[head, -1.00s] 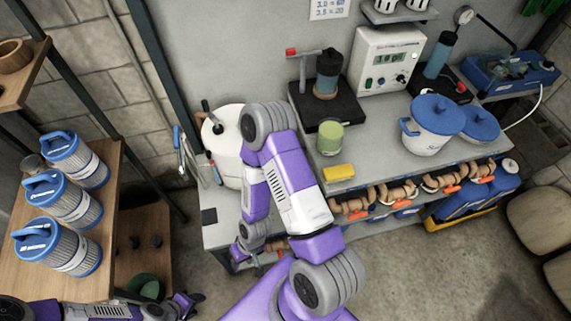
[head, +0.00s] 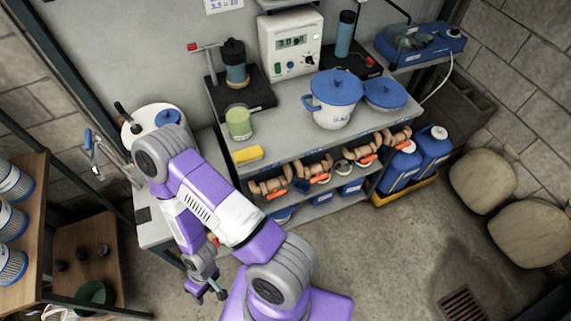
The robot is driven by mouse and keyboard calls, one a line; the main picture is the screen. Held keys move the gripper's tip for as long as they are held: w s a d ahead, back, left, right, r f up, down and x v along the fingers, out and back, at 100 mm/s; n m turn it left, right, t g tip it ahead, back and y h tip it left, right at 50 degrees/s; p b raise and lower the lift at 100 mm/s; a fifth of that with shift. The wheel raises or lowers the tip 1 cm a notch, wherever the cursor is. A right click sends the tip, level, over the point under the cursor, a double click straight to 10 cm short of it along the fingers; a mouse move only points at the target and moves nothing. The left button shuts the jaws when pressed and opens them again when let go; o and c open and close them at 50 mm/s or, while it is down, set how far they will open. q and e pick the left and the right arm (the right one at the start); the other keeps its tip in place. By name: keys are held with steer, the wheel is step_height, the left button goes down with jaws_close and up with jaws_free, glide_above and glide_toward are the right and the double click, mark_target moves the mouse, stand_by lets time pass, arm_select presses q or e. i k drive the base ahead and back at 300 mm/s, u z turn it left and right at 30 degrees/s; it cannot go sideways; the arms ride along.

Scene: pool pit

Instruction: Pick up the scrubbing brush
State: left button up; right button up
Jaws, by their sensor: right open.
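No object in view can be told for sure as the scrubbing brush. A small yellow block (head: 248,155) lies on the grey bench (head: 290,125) at its front left edge; its underside is hidden, so I cannot tell whether it has bristles. My right gripper (head: 212,294) is open and empty, hanging low in front of the bench's left part, below and left of the yellow block and apart from it. My right arm crosses in front of the bench's left end. My left gripper is not in view.
A green jar (head: 239,122), a white pot with a blue lid (head: 334,100) and a meter box (head: 290,42) stand on the bench. Several wooden-handled pieces (head: 315,168) sit on the shelf below. Blue jugs (head: 432,150) stand right.

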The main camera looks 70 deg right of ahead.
mark_target(255, 153)
steer(key=k, duration=0.4)
steer(key=z, duration=0.9)
